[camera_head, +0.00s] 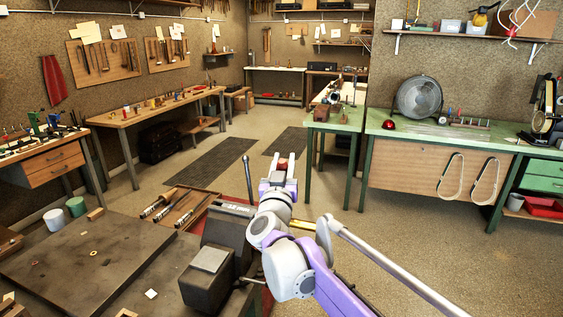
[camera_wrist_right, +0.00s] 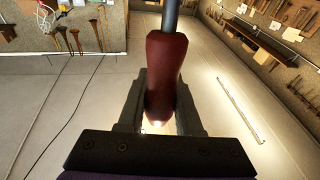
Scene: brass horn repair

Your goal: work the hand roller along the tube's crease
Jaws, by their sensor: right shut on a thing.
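My right gripper (camera_head: 283,172) is shut on a red handle (camera_head: 284,163) above the floor gap beyond the bench vise. In the right wrist view the red handle (camera_wrist_right: 166,75) sits between the two dark fingers (camera_wrist_right: 160,105), with a grey metal shaft (camera_wrist_right: 170,15) running out of the top edge. I take it to be the hand roller; its working end is out of view. A short brass-coloured tube piece (camera_head: 303,224) shows beside the vise, mostly hidden behind my right arm. No crease can be made out. My left gripper is out of view.
A dark vise (camera_head: 222,250) stands on the near bench. Behind it is a wooden tray (camera_head: 202,213) with several tools. A dark flat plate (camera_head: 85,262) covers the bench at left. The floor between is open.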

